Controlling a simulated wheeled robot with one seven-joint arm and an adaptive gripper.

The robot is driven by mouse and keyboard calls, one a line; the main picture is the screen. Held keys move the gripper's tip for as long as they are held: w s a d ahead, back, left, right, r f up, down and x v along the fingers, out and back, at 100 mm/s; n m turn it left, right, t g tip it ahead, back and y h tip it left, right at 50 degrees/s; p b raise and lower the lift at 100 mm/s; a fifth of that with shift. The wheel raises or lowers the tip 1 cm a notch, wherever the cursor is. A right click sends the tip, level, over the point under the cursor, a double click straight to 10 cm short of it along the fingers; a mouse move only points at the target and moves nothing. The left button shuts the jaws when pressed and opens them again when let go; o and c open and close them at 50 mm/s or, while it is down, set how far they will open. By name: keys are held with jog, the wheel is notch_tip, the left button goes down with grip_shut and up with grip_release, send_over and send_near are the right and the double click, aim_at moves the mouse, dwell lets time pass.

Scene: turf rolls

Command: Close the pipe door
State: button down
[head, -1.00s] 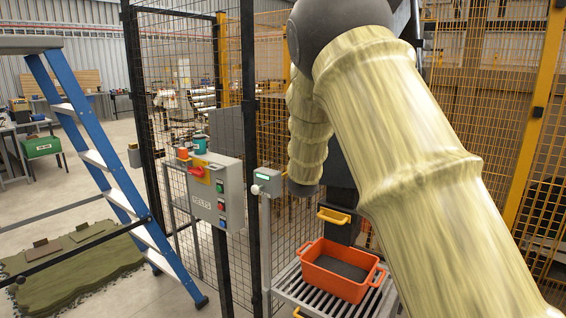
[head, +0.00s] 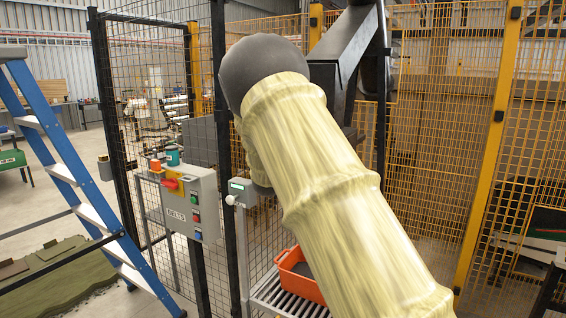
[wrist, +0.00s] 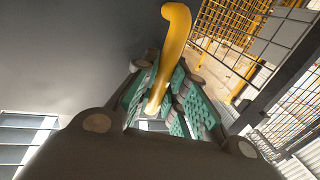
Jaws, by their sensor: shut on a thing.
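In the wrist view a yellow bent handle (wrist: 176,40) runs down between the teal-padded fingers of my gripper (wrist: 163,104). My gripper is shut on this handle. A smooth dark grey surface (wrist: 70,45) fills the left of that view beside the handle; I cannot tell whether it is the pipe door or how far the door stands open. In the head view my thick pale yellow arm covers the middle, and my gripper and the handle are hidden behind it.
An orange crate (head: 301,284) on a roller conveyor (head: 282,304) is partly hidden by my arm. A grey control box (head: 189,205) and black mesh fence stand left of my arm, a blue ladder (head: 83,170) farther left. Yellow mesh fencing (head: 440,130) stands at the right.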

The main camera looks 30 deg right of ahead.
jog(key=shift+r, duration=0.1)
dwell(0.3)
jog(key=c, duration=1.8)
grip_release()
jog(key=o, duration=0.3)
jog(key=shift+w+d, duration=0.1)
jog(key=shift+d, duration=0.05)
jog(key=shift+o, duration=0.2)
jog(key=v, duration=1.2)
